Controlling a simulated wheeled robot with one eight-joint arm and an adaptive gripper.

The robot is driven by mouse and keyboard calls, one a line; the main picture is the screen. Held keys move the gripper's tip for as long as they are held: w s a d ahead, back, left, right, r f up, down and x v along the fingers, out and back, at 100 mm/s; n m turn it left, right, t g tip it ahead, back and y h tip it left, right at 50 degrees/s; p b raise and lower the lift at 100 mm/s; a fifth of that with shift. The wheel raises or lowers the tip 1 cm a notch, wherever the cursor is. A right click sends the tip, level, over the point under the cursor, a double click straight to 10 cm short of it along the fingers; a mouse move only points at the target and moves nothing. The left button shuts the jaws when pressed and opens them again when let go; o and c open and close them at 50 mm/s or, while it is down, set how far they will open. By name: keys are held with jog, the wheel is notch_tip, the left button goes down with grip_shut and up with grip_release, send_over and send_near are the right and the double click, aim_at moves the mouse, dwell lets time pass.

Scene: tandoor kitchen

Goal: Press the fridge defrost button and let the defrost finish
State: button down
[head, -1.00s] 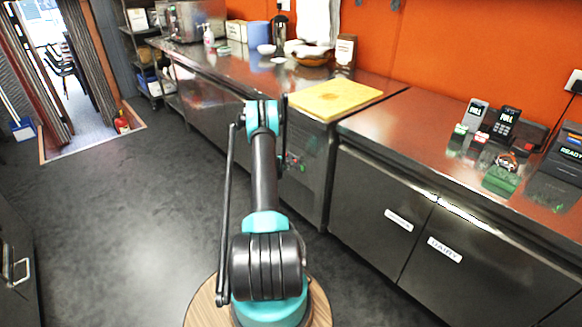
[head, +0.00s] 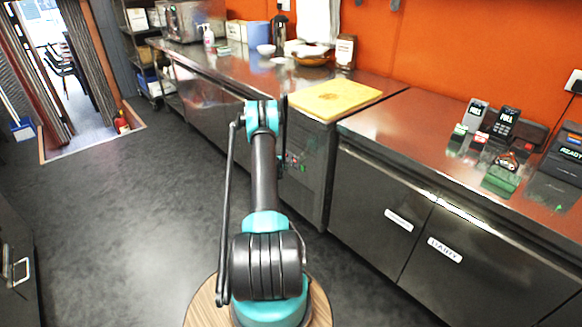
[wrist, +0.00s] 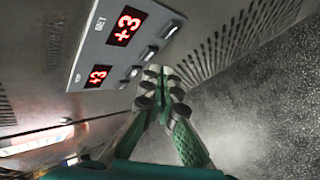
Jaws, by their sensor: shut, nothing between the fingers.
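The fridge control panel (wrist: 103,62) fills the upper left of the wrist view. It has two red displays that both read +3, and a row of small buttons (wrist: 149,53). I cannot tell which button is the defrost one. My gripper (wrist: 163,74) is shut and empty, its fingertips close to the button row; I cannot tell whether they touch. In the head view the fridge's front panel (head: 312,165) is partly behind my arm, with small red and green lights at its edge, and my gripper is hidden there.
Fridge doors (head: 375,215) with labels, one reading DAIRY, stand to the right under the steel counter (head: 420,125). A yellow cutting board (head: 335,98) lies above the panel. Small devices (head: 505,122) stand at the right. The dark floor (head: 130,220) is clear on the left.

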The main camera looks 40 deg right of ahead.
jog(key=shift+d, duration=0.15)
jog(key=shift+d, duration=0.3)
jog(key=shift+d, duration=0.35)
dwell(0.9)
dwell(0.3)
jog(key=shift+a, duration=0.8)
jog(key=a, duration=0.5)
jog(key=shift+s, duration=0.25)
dwell(0.6)
